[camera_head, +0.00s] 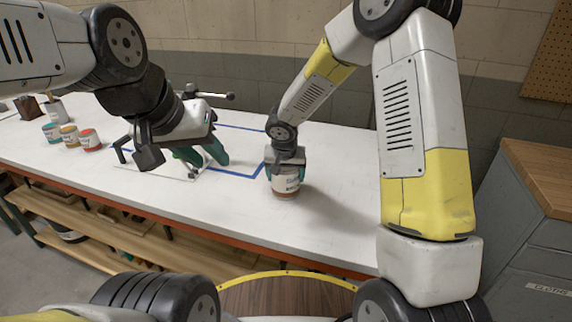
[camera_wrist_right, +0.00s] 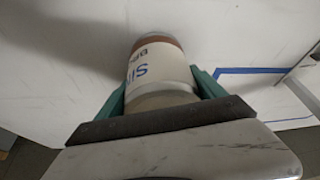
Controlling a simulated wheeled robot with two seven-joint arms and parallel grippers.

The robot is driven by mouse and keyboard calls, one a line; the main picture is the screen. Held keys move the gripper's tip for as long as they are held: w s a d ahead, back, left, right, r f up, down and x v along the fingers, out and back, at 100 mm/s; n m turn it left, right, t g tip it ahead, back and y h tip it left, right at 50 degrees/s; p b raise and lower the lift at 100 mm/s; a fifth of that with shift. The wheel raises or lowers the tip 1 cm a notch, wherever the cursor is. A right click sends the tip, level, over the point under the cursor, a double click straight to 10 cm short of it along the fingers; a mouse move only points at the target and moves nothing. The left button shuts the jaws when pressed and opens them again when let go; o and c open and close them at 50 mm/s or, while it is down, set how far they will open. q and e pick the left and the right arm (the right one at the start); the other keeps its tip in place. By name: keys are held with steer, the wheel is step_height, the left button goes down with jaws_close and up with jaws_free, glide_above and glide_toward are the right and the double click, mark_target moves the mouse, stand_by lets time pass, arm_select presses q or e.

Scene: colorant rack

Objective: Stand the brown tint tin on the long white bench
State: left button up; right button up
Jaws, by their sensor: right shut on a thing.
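The brown tint tin (camera_head: 285,184) has a white label and a brown band at its base. It is upright at the long white bench (camera_head: 340,215), right of the blue tape outline; I cannot tell for sure whether its base touches the top. My right gripper (camera_head: 286,172) comes from above and is shut on the tin. In the right wrist view the tin (camera_wrist_right: 157,68) sits between the green fingers (camera_wrist_right: 160,92). My left gripper (camera_head: 201,154) is empty over the bench to the left, its green fingers apart.
Teal, orange and red tins (camera_head: 90,139) stand in a row at the bench's left. A blue tape outline (camera_head: 236,174) and a metal device (camera_head: 210,97) lie behind my left gripper. A grey cabinet (camera_head: 520,220) stands at the right. Bench top right of the tin is clear.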

steer(key=o, duration=1.8)
steer(key=shift+f, duration=0.1)
steer(key=shift+r, duration=0.4)
steer(key=v, duration=1.1)
steer(key=s+d+r, duration=0.9)
steer(key=d, duration=0.1)
steer(key=shift+s+d+r+n+t+y, duration=0.3)
steer(key=shift+s+d+r, duration=0.5)
steer(key=shift+s, duration=1.5)
steer(key=shift+s+d+r+n+t+y, duration=0.1)
steer(key=shift+s+d+r+t+y, duration=0.45)
steer(key=shift+s, duration=1.7)
steer(key=shift+s+d+r+n+t+y, duration=0.1)
steer(key=shift+s+d+r+n+y, duration=0.2)
steer(key=shift+s+d+r, duration=1.35)
steer(key=shift+s+a+f, duration=0.5)
steer(key=shift+s+f, duration=0.15)
steer(key=shift+f, duration=0.15)
